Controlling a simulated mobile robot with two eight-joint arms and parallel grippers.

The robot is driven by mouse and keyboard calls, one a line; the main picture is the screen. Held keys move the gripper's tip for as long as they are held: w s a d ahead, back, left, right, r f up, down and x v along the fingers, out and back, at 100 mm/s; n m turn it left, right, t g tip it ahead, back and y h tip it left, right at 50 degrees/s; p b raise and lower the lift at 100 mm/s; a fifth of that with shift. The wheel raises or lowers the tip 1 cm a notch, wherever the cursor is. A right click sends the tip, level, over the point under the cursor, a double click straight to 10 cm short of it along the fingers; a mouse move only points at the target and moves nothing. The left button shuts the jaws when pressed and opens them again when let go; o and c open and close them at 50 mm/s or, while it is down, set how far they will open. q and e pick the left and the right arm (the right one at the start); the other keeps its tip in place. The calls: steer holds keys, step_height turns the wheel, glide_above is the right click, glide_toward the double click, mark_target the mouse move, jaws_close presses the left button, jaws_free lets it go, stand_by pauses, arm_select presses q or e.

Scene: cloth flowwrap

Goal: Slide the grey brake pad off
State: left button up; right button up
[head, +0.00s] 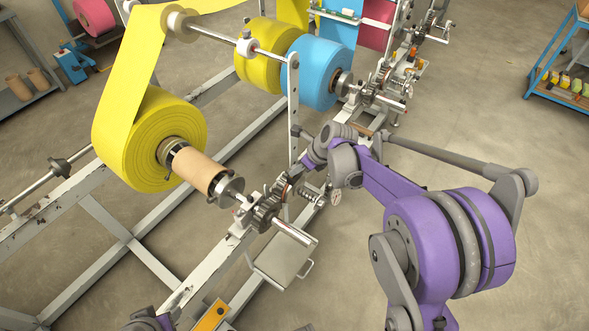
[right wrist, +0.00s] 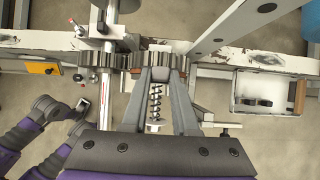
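The brake stands by a toothed steel wheel (head: 266,212) at the near end of the yellow roll's shaft. In the right wrist view, a grey ribbed block (right wrist: 163,58), seemingly the brake pad, sits beside the toothed wheel (right wrist: 98,60). My right gripper (right wrist: 162,72) has its fingers on either side of the brake's coil spring (right wrist: 155,102), with tips at the block. Whether they grip it is unclear. In the head view this gripper (head: 300,178) is small and partly hidden. My left gripper (right wrist: 82,108) is left of the brake; its opening is unclear.
The yellow roll (head: 135,140) and cardboard core (head: 198,170) are on the shaft. A metal tray (head: 282,260) hangs below the brake. An upright post (head: 293,110) stands behind it. A blue roll (head: 315,75) is farther back. The floor at right is largely clear.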

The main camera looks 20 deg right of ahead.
jaws_close()
steer(key=shift+r, duration=0.1)
step_height(320, 180, up, 6)
steer(key=p, duration=0.4)
steer(key=shift+r, duration=0.2)
stand_by(0.6)
steer(key=w+d+f+n+t+h+b, duration=0.1)
steer(key=w+d+f+n, duration=0.4)
steer(key=d, duration=0.8)
steer(key=w+d+f+n+t+h+b, duration=0.1)
steer(key=w+d+f+n+t+b, duration=0.2)
steer(key=d+f+n, duration=0.9)
steer(key=w+d+f+n+t+h+b, duration=0.1)
steer(key=w+d+f+n+t+b, duration=0.1)
steer(key=w+d+f+n+b, duration=0.4)
steer(key=shift+w+d+f+n+t+b, duration=0.15)
steer(key=shift+w+d+f+n, duration=0.3)
steer(key=shift+d+n, duration=0.8)
steer(key=shift+w+d+f+n+t+b, duration=0.1)
steer(key=shift+d+f+n, duration=0.55)
steer(key=shift+d+n, duration=0.6)
steer(key=shift+w+d+f+n+t+b, duration=0.15)
steer(key=shift+w+d+f+n, duration=0.3)
steer(key=shift+d+n, duration=0.75)
steer(key=shift+s+d+f, duration=0.1)
steer(key=shift+s+f, duration=0.05)
steer(key=shift+f, duration=0.35)
